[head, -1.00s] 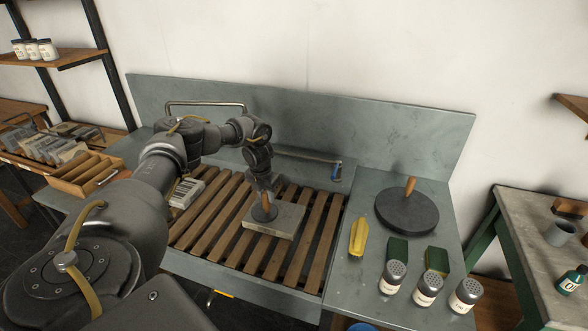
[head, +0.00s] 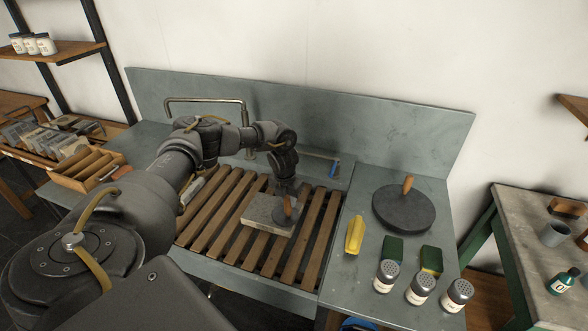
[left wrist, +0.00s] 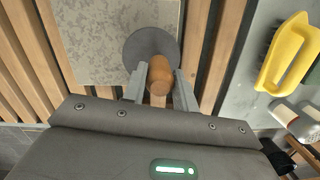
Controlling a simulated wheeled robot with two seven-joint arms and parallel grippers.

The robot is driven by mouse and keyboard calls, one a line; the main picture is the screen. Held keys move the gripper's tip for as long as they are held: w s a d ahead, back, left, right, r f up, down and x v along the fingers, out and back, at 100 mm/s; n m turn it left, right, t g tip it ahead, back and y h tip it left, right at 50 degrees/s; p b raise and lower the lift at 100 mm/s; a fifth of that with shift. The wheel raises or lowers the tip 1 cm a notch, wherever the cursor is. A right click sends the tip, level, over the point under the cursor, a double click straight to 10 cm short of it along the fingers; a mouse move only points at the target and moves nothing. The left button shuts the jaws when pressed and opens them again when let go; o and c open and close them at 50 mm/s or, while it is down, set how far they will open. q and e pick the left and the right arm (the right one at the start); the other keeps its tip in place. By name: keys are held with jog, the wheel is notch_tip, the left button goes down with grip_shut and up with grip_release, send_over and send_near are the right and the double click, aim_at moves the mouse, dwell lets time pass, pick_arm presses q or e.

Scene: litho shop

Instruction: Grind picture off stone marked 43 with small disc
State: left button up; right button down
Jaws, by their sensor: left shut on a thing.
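A grey litho stone (head: 262,211) lies flat on the wooden slats of the sink. Its marking cannot be read from here. The small disc (head: 280,213), dark with an upright wooden handle, rests at the right part of the stone. My left gripper (head: 289,198) is shut on its handle. In the left wrist view the small disc (left wrist: 150,44) overlaps the right edge of the stone (left wrist: 100,45), and the handle (left wrist: 160,75) stands between the fingers (left wrist: 157,90). The stone's face looks speckled grey there. My right gripper is not in view.
A large dark disc (head: 404,209) with a wooden handle lies on the right bench. A yellow tool (head: 355,235), green pads (head: 393,249) and three shaker jars (head: 420,288) stand near it. Another stone lies at the slats' left, partly behind my arm. A pipe (head: 205,100) rises behind.

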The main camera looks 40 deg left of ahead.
pick_arm(q)
jog(key=shift+w+d+r+p, duration=0.1)
jog(key=shift+d+r+p, duration=0.05)
jog(key=shift+r+p, duration=0.2)
jog(key=shift+w+r+p, duration=0.1)
jog(key=shift+r+p, duration=0.2)
jog(key=shift+r, duration=0.65)
notch_tip(320, 180, up, 4)
jog(key=p, duration=0.3)
jog(key=shift+r, duration=0.9)
